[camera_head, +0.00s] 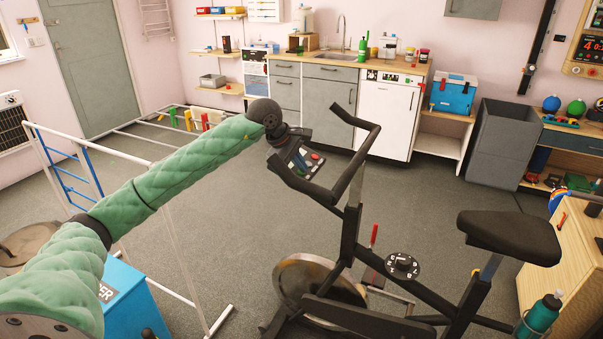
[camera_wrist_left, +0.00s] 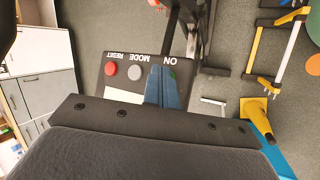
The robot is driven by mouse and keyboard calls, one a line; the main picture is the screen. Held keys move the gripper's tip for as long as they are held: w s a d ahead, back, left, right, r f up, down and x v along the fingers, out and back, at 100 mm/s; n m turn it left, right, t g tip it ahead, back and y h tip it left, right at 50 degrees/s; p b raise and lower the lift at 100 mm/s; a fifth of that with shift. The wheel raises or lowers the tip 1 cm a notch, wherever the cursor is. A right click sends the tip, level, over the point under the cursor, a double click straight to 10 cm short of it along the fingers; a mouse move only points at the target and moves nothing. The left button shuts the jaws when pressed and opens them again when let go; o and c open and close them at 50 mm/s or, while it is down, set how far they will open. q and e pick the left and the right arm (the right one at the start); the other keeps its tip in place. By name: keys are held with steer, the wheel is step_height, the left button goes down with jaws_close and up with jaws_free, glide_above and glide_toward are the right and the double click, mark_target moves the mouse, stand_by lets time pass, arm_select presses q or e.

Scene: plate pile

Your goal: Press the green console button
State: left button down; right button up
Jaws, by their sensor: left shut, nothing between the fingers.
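The console (camera_head: 305,166) is a small dark panel on the exercise bike's handlebar. In the left wrist view the console (camera_wrist_left: 119,82) has a red RESET button (camera_wrist_left: 110,69), a grey MODE button (camera_wrist_left: 134,73) and a green button (camera_wrist_left: 173,74) by the word ON. Only a small part of the green button shows past my fingers. My left gripper (camera_head: 293,152) is over the console. In the left wrist view its bluish fingers (camera_wrist_left: 167,86) are shut and empty, in front of the ON end. I cannot tell whether they touch the button. My right gripper is not in view.
The bike's handlebar (camera_head: 361,134) surrounds the console, with its seat (camera_head: 510,237) to the right. A white rack frame (camera_head: 171,235) and a blue box (camera_head: 137,305) stand near my left arm. The floor behind the bike is clear up to the counter (camera_head: 349,66).

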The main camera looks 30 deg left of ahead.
arm_select(q)
steer(key=shift+r, duration=0.1)
stand_by(0.4)
steer(key=shift+d+r, duration=0.25)
steer(key=shift+r, duration=0.35)
steer(key=r, duration=0.1)
steer(key=d+r+p, duration=0.1)
steer(key=r, duration=0.1)
steer(key=r+p, duration=0.1)
steer(key=shift+d+r, duration=0.35)
stand_by(0.6)
